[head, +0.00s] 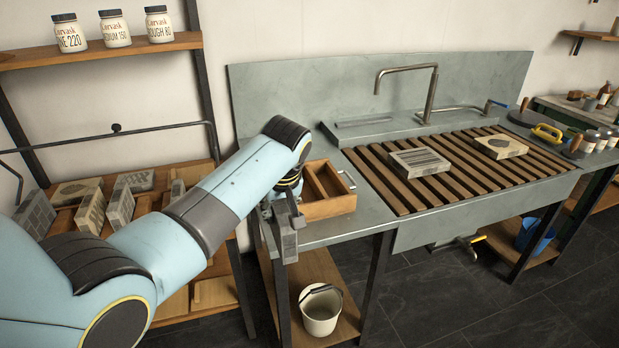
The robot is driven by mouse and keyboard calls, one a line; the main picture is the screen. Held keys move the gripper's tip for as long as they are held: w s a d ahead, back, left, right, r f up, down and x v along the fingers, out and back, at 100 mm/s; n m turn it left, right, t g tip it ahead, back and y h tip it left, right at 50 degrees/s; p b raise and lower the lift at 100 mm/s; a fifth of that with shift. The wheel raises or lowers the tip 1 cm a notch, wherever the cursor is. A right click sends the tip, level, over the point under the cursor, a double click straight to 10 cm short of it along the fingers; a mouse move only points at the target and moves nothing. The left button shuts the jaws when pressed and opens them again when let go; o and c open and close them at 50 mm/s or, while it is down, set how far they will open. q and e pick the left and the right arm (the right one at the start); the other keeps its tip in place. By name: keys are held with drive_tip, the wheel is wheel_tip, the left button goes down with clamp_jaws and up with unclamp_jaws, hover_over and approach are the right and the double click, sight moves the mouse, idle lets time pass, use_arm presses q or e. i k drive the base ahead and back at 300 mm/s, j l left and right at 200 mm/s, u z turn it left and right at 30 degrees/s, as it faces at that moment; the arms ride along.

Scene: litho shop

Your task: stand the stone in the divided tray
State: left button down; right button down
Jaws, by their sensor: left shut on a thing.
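The divided tray (331,207) is a brown wooden box with a divider and a metal handle on its right end. It sits on the grey counter left of the sink. A grey-faced stone (420,162) lies flat on the slatted sink top, and another stone (498,146) with a dark patch lies farther right. Which one is the task's stone I cannot tell. My right gripper is out of view.
Several stones stand in a wooden rack (172,290) at the left, partly behind my arm. A tap (432,90) rises behind the wooden slats (455,184). A white bucket (320,311) sits on the shelf below. Bare slats surround the two stones.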

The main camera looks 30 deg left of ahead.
sight(304, 195)
drive_tip(key=i+j, duration=0.15)
drive_tip(key=i, duration=0.75)
drive_tip(key=j, duration=0.3)
drive_tip(key=i+j, duration=0.15)
drive_tip(key=j+z, duration=0.05)
drive_tip(key=j, duration=0.05)
